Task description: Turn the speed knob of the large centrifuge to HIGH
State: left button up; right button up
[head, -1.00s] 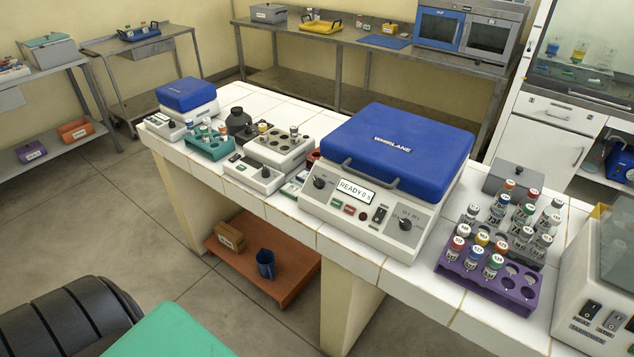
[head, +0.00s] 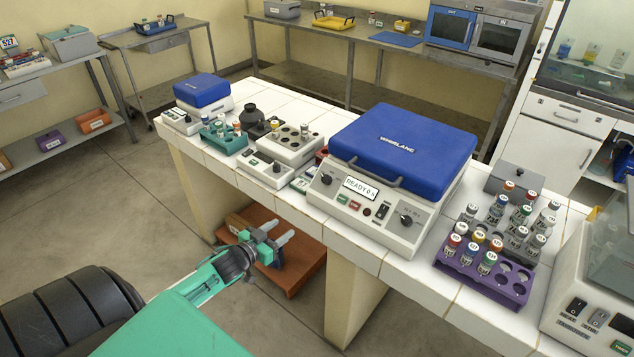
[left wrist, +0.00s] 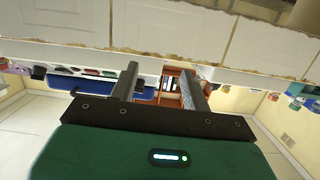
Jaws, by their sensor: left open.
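The large centrifuge (head: 375,210) stands on the white tiled bench with its blue lid (head: 402,148) shut. Its sloped front panel has a display reading READY, a dark knob at the left (head: 327,179) and another at the right (head: 405,220). The print around the knobs is too small to read. My left gripper (head: 283,248) is open and empty, in front of the bench and below its top, left of the centrifuge. Its spread fingers (left wrist: 160,72) also show in the left wrist view, close to the bench edge. My right gripper is not in view.
A purple rack (head: 482,281) with capped tubes stands right of the centrifuge. A smaller grey device (head: 285,148), a teal rack (head: 222,140) and a small blue-lidded centrifuge (head: 203,92) stand to its left. The tiled bench edge (head: 350,238) lies between my gripper and the panel.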

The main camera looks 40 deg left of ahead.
pick_arm(q)
jog(key=m+t+h, duration=0.1)
jog(key=t+h, duration=0.1)
send_near(323, 180)
jog(key=s, duration=0.5)
jog(key=w+p, duration=0.1)
jog(key=w, duration=0.3)
jog(key=w+d+p, duration=0.1)
jog(key=w, duration=0.3)
jog(key=w+p, duration=0.1)
jog(key=w, duration=0.4)
jog(key=shift+d+r, duration=0.2)
jog(key=shift+d, duration=0.15)
jog(key=shift+c, duration=0.5)
jog(key=c, duration=0.8)
jog(key=shift+c, duration=0.2)
